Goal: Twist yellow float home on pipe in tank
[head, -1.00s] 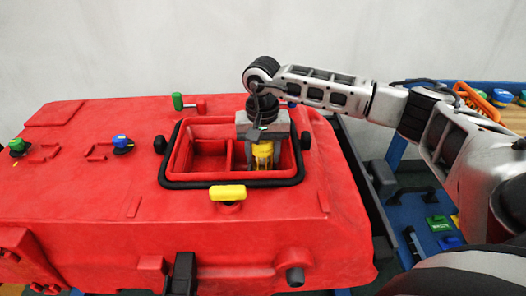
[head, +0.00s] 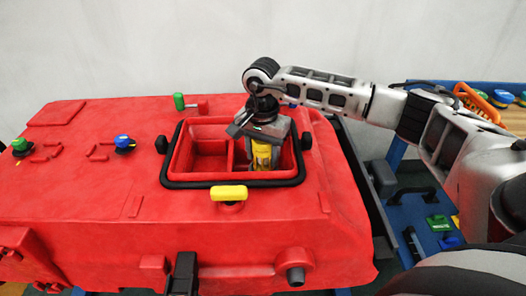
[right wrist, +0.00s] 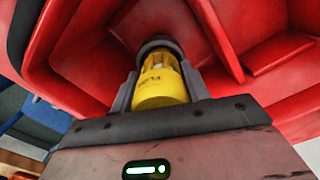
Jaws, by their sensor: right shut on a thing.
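The yellow float (head: 262,155) stands upright inside the right compartment of the red tank (head: 215,123). It also shows in the right wrist view (right wrist: 160,85), with dark lettering on its side and a dark part at its far end. My right gripper (head: 264,150) points down into the tank opening and is shut on the float, one finger on each side. The pipe is hidden below or behind the float, so I cannot tell how the float sits on it. My left gripper is not in view.
A red divider (head: 231,155) splits the opening, which has a black rim (head: 175,184). A yellow handle (head: 229,193) sits in front, green (head: 179,101) and blue (head: 122,141) valves around it. A blue cart (head: 440,205) stands at right.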

